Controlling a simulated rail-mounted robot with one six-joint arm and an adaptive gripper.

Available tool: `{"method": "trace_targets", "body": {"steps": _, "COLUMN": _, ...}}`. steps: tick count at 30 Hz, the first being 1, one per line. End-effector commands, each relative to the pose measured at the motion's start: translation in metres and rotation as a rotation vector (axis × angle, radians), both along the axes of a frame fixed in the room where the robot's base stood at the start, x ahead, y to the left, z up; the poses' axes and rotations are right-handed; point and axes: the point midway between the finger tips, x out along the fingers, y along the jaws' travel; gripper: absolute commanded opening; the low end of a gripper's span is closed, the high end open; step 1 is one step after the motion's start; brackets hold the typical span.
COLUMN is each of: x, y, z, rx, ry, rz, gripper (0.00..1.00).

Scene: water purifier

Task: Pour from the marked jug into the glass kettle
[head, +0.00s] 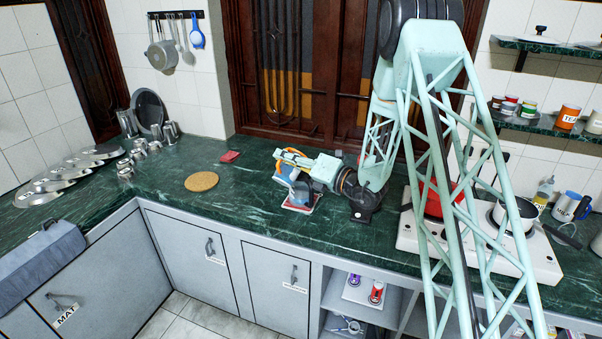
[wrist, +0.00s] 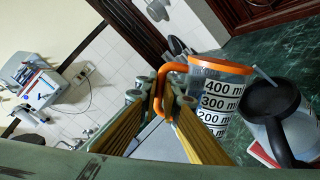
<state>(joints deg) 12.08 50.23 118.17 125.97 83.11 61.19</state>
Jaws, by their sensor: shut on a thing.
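The marked jug (wrist: 217,97) is clear with an orange rim and handle and black millilitre marks in the wrist view. My gripper (wrist: 163,104) is shut on its orange handle. The jug's lower part and contents are hidden or unclear. The glass kettle (wrist: 298,130), with a black lid and handle, stands just right of the jug in the wrist view. In the head view my gripper (head: 306,166) is low over the counter, with the jug (head: 288,169) partly hidden by it. The kettle (head: 300,192) is close below. I cannot tell whether jug and kettle touch, or the jug's exact tilt.
A round cork mat (head: 201,181) and a red cloth (head: 229,156) lie on the green counter (head: 245,205) to the left. Metal cups (head: 140,148) and plates (head: 65,172) stand further left. A white stove (head: 540,258) with pots is at the right.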

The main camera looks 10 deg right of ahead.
Motion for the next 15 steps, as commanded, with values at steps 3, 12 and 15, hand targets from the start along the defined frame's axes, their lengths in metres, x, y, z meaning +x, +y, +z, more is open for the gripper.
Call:
{"method": "trace_targets", "body": {"steps": 3, "x": 0.0, "y": 0.0, "z": 0.001, "rx": 0.002, "ry": 0.0, "rz": 0.0, "gripper": 0.0}}
{"method": "trace_targets", "body": {"steps": 12, "x": -0.004, "y": 0.005, "z": -0.016, "rx": -0.081, "ry": -0.073, "rz": 0.0, "gripper": 0.0}}
{"method": "trace_targets", "body": {"steps": 15, "x": -0.008, "y": 0.009, "z": -0.018, "rx": -0.124, "ry": -0.111, "rz": 0.0, "gripper": 0.0}}
